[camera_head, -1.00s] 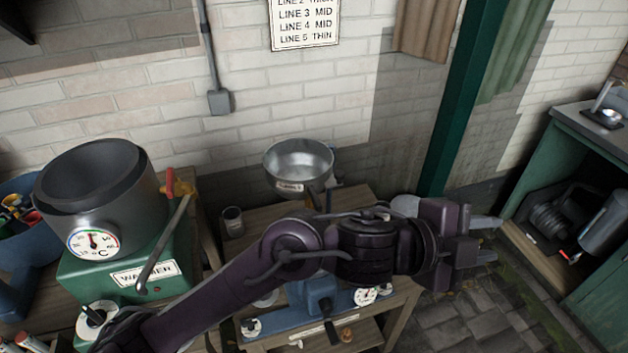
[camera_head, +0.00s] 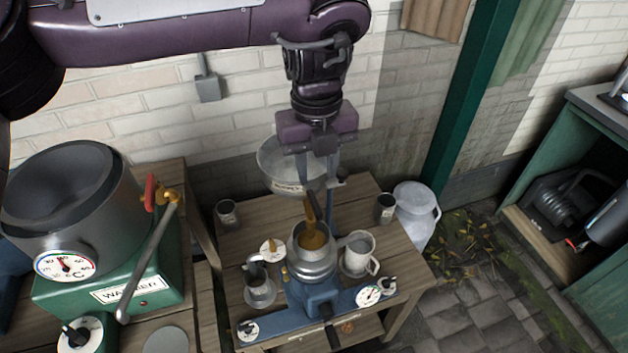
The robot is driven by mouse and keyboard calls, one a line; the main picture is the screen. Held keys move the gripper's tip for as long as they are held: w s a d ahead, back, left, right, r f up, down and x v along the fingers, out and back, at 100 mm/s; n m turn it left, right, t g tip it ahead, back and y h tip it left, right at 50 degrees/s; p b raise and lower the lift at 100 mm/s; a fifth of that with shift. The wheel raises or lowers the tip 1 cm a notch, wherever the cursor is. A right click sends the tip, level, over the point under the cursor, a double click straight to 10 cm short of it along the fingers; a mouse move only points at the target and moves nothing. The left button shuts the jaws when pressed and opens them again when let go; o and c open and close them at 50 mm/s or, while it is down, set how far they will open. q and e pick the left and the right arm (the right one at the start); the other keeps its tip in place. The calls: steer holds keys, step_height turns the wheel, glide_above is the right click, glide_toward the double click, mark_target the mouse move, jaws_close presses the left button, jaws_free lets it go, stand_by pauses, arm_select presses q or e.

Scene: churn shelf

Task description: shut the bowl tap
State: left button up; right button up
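The metal bowl (camera_head: 275,160) stands at the back of the wooden bench, against the brick wall, partly hidden by my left gripper. My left gripper (camera_head: 318,190) points down in front of the bowl's right side, with its two fingers apart. A small dark piece (camera_head: 338,183) sticks out beside the bowl at the right finger; I cannot tell whether it is the tap handle. A golden-brown strip (camera_head: 309,208) runs down below the fingers toward a metal cup (camera_head: 313,262) with amber contents. I cannot tell whether the strip is liquid or a solid part. My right gripper is not in view.
A dark pot (camera_head: 70,205) on a green warmer with a red-handled tap stands left. A milk can (camera_head: 416,212) stands right.

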mark_target(314, 199)
arm_select(q)
steer(key=shift+w+a+r, duration=0.2)
steer(key=shift+a, duration=0.1)
step_height(314, 199, down, 8)
steer(key=shift+s+r+p, duration=0.1)
steer(key=shift+r+p, duration=0.15)
steer(key=shift+p, duration=0.4)
jaws_close()
